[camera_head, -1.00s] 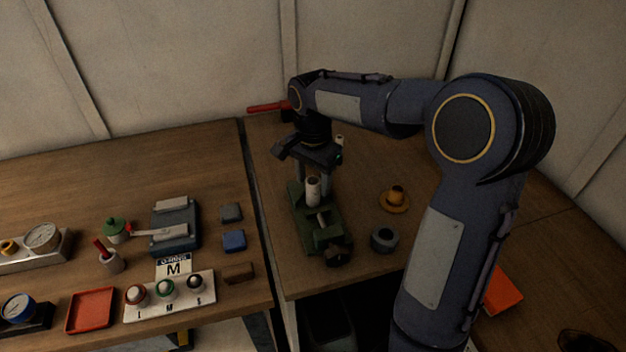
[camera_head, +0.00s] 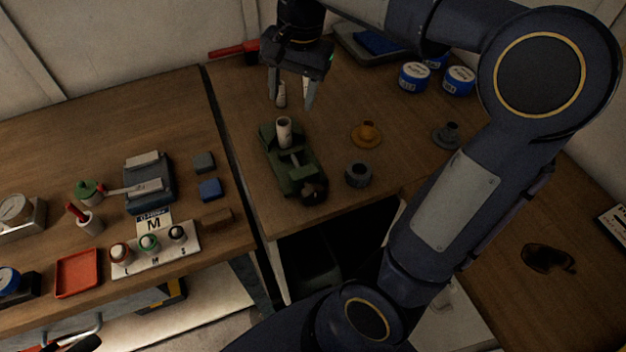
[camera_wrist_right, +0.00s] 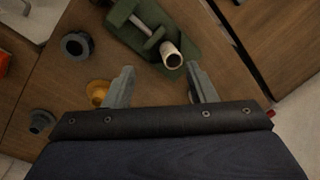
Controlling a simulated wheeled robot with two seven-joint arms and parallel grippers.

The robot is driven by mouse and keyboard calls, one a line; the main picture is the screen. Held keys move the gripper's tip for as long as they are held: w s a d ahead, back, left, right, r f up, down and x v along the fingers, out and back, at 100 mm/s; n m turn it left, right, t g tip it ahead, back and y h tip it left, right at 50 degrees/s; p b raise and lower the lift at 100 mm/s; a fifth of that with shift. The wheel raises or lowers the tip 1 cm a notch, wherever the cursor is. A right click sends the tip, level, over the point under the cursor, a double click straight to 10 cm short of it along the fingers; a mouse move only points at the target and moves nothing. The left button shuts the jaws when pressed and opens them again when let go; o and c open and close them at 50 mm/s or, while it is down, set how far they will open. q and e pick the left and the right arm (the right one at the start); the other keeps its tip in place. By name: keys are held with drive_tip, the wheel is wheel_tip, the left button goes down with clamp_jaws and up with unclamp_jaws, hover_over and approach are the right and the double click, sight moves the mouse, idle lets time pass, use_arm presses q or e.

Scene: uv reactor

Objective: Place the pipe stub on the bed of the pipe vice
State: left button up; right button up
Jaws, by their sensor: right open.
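The pipe stub (camera_head: 284,131), a pale open-ended cylinder, stands upright on the rear part of the green pipe vice (camera_head: 303,176). In the right wrist view its open top (camera_wrist_right: 172,60) shows above the vice body (camera_wrist_right: 140,14). My right gripper (camera_head: 290,103) is open, with its two fingers spread and pointing down. It is just behind and above the stub and apart from it; nothing is held. In the right wrist view the stub is ahead of the gap between the fingertips (camera_wrist_right: 159,70). My left gripper is not seen.
A yellow flanged part (camera_head: 367,135) and a dark grey ring (camera_head: 358,175) are to the right of the vice. Blue-and-white tins (camera_head: 415,77) stand at the back. A gap separates the left bench (camera_head: 100,128).

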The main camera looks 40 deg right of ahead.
drive_tip(key=s+a+f+n+t+y, duration=0.1)
drive_tip(key=s+a+f+n+t, duration=0.1)
drive_tip(key=s, duration=0.6)
drive_tip(key=s+a+f+n+t+y, duration=0.1)
drive_tip(key=s+a+f+n+t, duration=0.1)
drive_tip(key=s+a+f+n, duration=0.3)
drive_tip(key=s+f+n, duration=0.2)
drive_tip(key=s, duration=0.2)
drive_tip(key=shift+s+t+y, duration=0.25)
drive_tip(key=shift+t+y, duration=0.05)
